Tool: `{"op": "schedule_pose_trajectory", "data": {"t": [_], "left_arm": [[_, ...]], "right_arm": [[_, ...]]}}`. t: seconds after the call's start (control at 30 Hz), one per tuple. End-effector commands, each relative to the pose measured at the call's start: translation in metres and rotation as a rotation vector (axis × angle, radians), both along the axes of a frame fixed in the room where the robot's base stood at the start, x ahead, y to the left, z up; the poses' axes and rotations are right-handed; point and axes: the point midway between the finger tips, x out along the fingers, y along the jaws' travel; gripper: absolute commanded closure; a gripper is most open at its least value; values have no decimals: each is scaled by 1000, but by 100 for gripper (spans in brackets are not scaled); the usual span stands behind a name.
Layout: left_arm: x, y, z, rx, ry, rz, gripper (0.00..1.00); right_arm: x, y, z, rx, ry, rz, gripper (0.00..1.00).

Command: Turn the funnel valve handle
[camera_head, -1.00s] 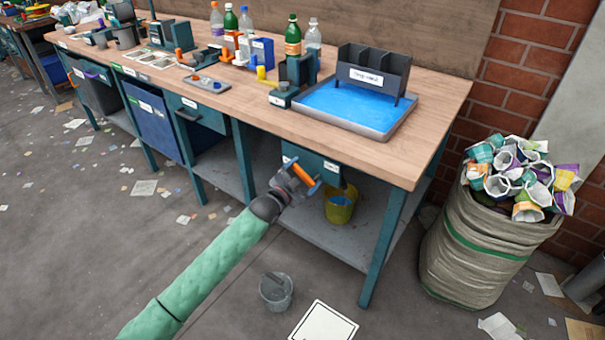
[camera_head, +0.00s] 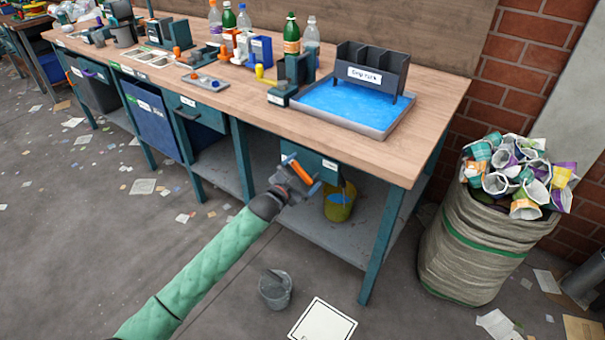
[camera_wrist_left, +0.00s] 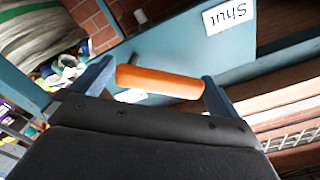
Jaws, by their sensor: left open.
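The orange valve handle (camera_head: 298,171) is in front of the teal panel under the right part of the bench. It also shows in the left wrist view (camera_wrist_left: 160,82), lying across the gap between my blue fingers. My left gripper (camera_head: 303,175) is open there, with one finger near each end of the handle; in the left wrist view (camera_wrist_left: 157,90) I cannot tell whether they touch it. The funnel itself cannot be made out. My right gripper is not in view.
A yellow bucket (camera_head: 340,213) stands on the lower shelf below the panel. The bench top (camera_head: 422,140) holds a blue-filled tray (camera_head: 385,127). A grey bucket (camera_head: 275,294) is on the floor. A sack of cups (camera_head: 470,250) stands right of the bench.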

Motion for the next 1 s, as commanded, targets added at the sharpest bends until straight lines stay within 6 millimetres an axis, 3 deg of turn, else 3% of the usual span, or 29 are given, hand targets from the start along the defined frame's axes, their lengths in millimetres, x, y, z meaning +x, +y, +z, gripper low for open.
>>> {"op": "schedule_pose_trajectory", "data": {"t": [0.6, 1.0], "left_arm": [[-59, 42, -1, 0, 0, -1, 0], [-63, 46, -1, 0, 0, 0, 0]], "right_arm": [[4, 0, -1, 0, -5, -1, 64], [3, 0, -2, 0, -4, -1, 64]]}}
